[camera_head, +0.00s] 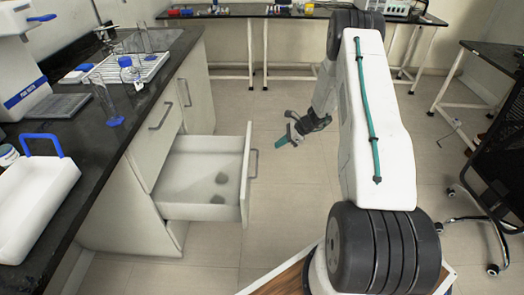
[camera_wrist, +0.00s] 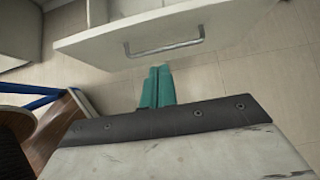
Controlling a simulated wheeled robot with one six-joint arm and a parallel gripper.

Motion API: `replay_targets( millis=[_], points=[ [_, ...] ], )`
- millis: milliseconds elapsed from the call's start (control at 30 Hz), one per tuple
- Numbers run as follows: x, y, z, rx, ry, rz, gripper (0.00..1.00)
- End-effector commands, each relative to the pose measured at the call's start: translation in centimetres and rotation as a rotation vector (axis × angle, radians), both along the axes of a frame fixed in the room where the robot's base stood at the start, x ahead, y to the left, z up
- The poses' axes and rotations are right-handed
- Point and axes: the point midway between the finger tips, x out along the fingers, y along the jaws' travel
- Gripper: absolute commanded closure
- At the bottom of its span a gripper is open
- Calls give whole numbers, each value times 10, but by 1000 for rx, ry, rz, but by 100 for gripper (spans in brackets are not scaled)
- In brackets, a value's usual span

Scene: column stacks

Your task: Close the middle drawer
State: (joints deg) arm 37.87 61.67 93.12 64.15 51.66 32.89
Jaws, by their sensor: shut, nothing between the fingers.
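The middle drawer (camera_head: 200,190) is pulled out of the white cabinet at the left in the head view. It holds a few dark round patches or things that I cannot make out. Its front panel carries a grey bar handle (camera_head: 253,163). In the wrist view the drawer front (camera_wrist: 220,28) and its handle (camera_wrist: 165,48) lie just ahead of the fingers. My gripper (camera_head: 284,142) has teal fingers, which show side by side and together in the wrist view (camera_wrist: 157,86). It is shut and empty, a little apart from the handle.
A black counter (camera_head: 95,150) above the cabinet bears glassware, a rack and a white tray with a blue handle (camera_head: 40,190). A black office chair (camera_head: 495,160) stands at the right.

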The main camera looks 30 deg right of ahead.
Motion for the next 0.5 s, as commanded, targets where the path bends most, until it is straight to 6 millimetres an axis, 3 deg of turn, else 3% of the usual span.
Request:
replay_targets(
  millis=[500],
  points=[
    [38, 58, -69, -1, 1, 6, 100]
  ],
)
